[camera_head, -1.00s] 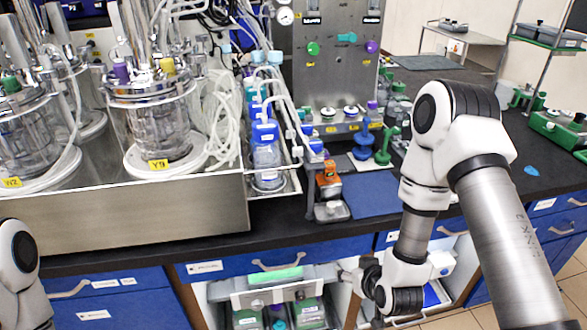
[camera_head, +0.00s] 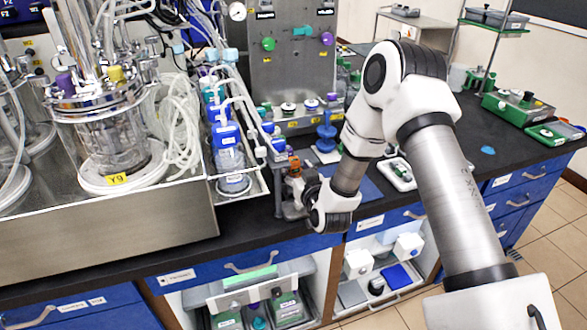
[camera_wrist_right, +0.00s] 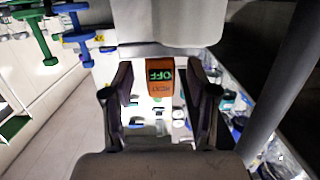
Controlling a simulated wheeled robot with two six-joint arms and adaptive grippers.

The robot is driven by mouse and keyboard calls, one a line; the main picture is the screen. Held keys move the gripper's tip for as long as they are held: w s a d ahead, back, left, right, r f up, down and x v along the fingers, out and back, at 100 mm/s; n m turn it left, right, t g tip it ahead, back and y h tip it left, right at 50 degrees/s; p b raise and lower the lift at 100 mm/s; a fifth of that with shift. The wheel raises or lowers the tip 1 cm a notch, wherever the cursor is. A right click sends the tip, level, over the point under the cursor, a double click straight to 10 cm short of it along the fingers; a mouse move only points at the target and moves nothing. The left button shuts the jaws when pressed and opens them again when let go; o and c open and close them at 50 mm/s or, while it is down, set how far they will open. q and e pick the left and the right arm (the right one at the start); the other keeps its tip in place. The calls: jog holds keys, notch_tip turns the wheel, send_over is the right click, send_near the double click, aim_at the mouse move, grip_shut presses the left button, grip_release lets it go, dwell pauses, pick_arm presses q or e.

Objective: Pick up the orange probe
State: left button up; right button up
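The orange probe (camera_head: 294,163) stands near the front edge of the black counter, beside the steel bench. My right gripper (camera_head: 290,195) is at it, and its wrist and fingers cover most of the probe's lower part in the head view. In the right wrist view, the probe (camera_wrist_right: 160,77) shows an orange body and a green "OFF" display. It appears between the two dark fingers of my right gripper (camera_wrist_right: 159,84), which are apart with a visible gap on each side of it. My left gripper is not in view.
A blue-capped bottle (camera_head: 228,150) stands in a tray to the left. A blue stand (camera_head: 326,138) is behind the probe, and a blue mat (camera_head: 365,189) lies to the right. The glass bioreactor (camera_head: 110,135) is at left on the steel bench.

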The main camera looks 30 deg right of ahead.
grip_shut()
